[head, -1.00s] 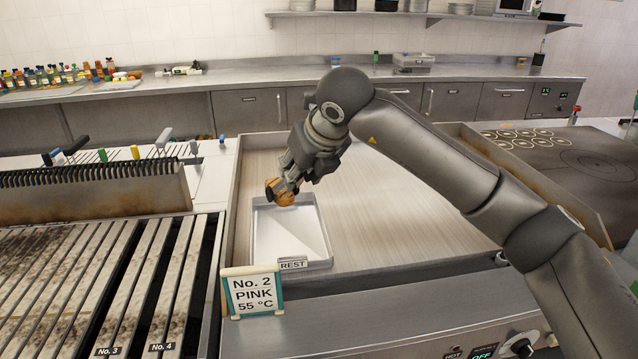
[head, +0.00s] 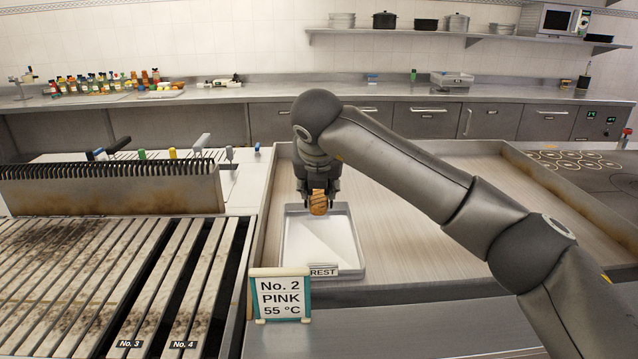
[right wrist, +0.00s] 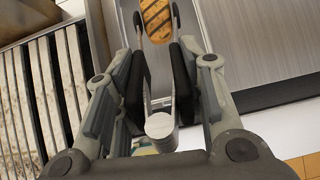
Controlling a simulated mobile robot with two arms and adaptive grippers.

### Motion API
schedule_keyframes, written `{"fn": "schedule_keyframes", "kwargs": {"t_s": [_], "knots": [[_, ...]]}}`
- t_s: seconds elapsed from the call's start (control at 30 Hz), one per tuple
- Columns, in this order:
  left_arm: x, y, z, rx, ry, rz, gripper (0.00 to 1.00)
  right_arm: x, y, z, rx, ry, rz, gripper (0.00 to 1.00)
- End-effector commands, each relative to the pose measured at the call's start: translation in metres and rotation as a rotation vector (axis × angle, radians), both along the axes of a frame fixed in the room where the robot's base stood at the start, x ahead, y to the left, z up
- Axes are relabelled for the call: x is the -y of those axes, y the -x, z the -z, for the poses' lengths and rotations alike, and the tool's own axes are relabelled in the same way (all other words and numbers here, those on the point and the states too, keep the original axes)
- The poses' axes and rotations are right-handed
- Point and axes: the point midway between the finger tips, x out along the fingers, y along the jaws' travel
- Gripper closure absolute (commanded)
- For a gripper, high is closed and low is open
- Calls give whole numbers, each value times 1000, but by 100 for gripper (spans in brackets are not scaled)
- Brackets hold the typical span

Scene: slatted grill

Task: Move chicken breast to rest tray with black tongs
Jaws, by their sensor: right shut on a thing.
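My right gripper (head: 319,182) is shut on the black tongs, whose silver hinge end (right wrist: 160,126) and black tips show in the right wrist view. The browned, grill-marked chicken breast (head: 318,204) is between the tong tips; it also shows at the top of the right wrist view (right wrist: 155,20). In the head view the breast appears over the back edge of the grey rest tray (head: 287,262), which looks otherwise empty. How high it hangs over the tray I cannot tell. The tongs are mostly hidden in the head view. My left gripper is not in view.
A REST label (head: 324,271) marks the tray's front edge. A "No. 2 PINK 55 °C" sign (head: 281,297) stands by its front left. The slatted grill (head: 90,280) lies to the left. The wooden-looking surface (head: 430,250) right of the tray is clear.

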Motion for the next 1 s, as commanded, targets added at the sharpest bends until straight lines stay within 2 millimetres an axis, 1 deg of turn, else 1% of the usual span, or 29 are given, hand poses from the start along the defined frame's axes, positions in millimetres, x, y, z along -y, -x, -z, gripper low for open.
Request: {"fn": "schedule_keyframes", "kwargs": {"t_s": [0.27, 0.47, 0.67, 1.0], "knots": [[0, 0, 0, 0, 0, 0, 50, 0, 0, -1, 2, -1, -1, 100], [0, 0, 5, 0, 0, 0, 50, 0, 0, 4, 2, -1, -1, 100], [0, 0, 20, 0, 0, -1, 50, 0, 0, 20, 3, -1, -1, 100], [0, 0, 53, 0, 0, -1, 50, 0, 0, 54, 5, 0, 0, 100]]}}
